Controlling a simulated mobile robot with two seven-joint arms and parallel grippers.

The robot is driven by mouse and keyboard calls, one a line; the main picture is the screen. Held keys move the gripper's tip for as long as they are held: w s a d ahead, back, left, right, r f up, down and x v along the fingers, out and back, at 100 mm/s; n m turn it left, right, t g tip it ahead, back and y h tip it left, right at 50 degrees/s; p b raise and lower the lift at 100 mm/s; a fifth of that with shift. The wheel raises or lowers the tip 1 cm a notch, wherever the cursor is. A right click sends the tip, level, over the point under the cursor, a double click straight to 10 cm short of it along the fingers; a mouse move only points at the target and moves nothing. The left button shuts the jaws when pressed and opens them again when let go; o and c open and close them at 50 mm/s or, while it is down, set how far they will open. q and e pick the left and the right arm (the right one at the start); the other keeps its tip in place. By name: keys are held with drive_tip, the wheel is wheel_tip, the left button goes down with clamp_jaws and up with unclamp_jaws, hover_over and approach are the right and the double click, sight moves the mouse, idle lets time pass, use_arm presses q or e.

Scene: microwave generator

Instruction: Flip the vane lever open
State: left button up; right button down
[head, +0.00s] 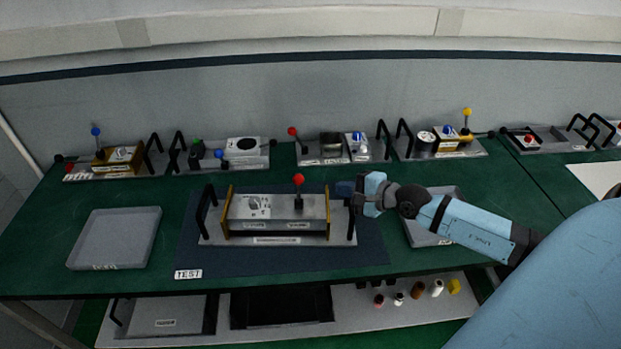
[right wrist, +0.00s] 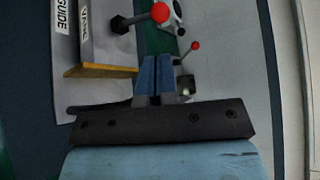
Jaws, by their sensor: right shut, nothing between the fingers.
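The module (head: 275,214) on the dark test mat carries a lever with a red ball knob (head: 299,179), standing upright near its right end. This looks like the vane lever. In the right wrist view the red knob (right wrist: 160,12) and its dark stem are at the top, beyond the fingertips, beside a partly legible label. My right gripper (head: 345,188) is shut and empty, just right of the module's right end plate and apart from the knob. Its blue fingers (right wrist: 156,75) are together in the right wrist view. My left gripper is not in view.
The module's black right handle (head: 352,222) stands close below my right gripper. Several other modules with knobs line the back, one with a red knob (head: 292,131). A grey tray (head: 115,238) lies at left; another (head: 420,232) is partly under my right arm.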

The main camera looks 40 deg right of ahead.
sight(303, 180)
drive_tip(key=p+x, duration=0.2)
drive_tip(key=x, duration=0.6)
drive_tip(key=shift+w+a, duration=0.1)
drive_tip(key=shift+w, duration=0.25)
drive_tip(key=shift+w+a+f, duration=0.15)
drive_tip(key=shift+w+a, duration=0.05)
drive_tip(key=shift+w, duration=0.35)
drive_tip(key=shift+w+a+f, duration=0.1)
